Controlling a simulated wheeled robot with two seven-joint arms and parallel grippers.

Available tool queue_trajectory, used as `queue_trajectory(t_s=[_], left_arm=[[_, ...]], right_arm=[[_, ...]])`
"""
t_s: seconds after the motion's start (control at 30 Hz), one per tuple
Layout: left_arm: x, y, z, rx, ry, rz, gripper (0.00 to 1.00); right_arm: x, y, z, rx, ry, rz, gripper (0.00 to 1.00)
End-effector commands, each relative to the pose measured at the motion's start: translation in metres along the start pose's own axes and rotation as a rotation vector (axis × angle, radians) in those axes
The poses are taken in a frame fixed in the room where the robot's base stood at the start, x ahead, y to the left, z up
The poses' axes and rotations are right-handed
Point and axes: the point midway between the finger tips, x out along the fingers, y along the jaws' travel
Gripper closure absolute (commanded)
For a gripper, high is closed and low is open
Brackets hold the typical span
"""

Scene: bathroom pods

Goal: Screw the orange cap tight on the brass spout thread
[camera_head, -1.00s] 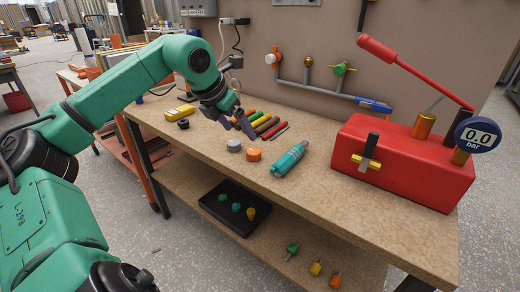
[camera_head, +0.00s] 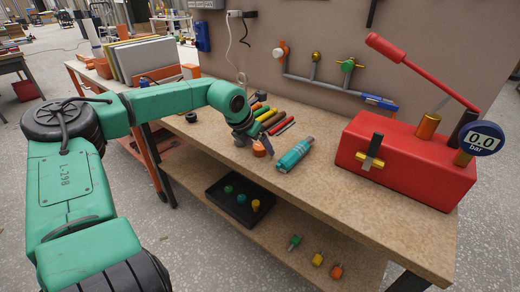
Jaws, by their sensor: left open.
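The orange cap (camera_head: 259,149) lies on the workbench top, left of a teal cylindrical tool. My left gripper (camera_head: 262,146) is open and pointing down at the cap. Its dark fingers overlap the cap in the picture, one seen at its right side. I cannot tell whether they touch it. On the back wall, a pipe carries a short upright stub with a brass end (camera_head: 316,57), likely the brass spout. Nothing orange sits on this end, and its thread is too small to make out. My right gripper is not in view.
The teal tool (camera_head: 295,155) lies close right of my left gripper. Several coloured rods (camera_head: 275,121) lie behind it. A red pump box (camera_head: 405,165) with a long handle fills the bench's right side. A black tray (camera_head: 237,205) sits on the lower shelf.

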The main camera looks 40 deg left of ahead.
Motion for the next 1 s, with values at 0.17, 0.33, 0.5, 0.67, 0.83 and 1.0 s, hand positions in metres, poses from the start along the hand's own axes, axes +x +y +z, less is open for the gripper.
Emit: queue_trajectory(t_s=[0.17, 0.33, 0.5, 0.67, 0.83, 1.0], left_arm=[[0.0, 0.0, 0.0, 0.0, 0.001, 0.0, 0.64], [0.0, 0.0, 0.0, 0.0, 0.001, 0.0, 1.0], [-0.001, 0.0, 0.0, 0.0, 0.001, 0.0, 1.0], [-0.011, 0.001, 0.007, 0.001, -0.001, 0.002, 1.0], [-0.045, 0.001, 0.027, 0.001, -0.005, 0.003, 1.0], [-0.103, 0.001, 0.059, 0.001, -0.003, 0.006, 1.0]], right_arm=[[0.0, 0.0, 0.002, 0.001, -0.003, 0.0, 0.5], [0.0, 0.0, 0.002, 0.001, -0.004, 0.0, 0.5], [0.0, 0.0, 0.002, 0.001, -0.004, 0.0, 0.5], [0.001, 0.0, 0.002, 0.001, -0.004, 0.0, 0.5], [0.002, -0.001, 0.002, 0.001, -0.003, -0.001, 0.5], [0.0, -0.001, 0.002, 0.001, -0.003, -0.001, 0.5]])
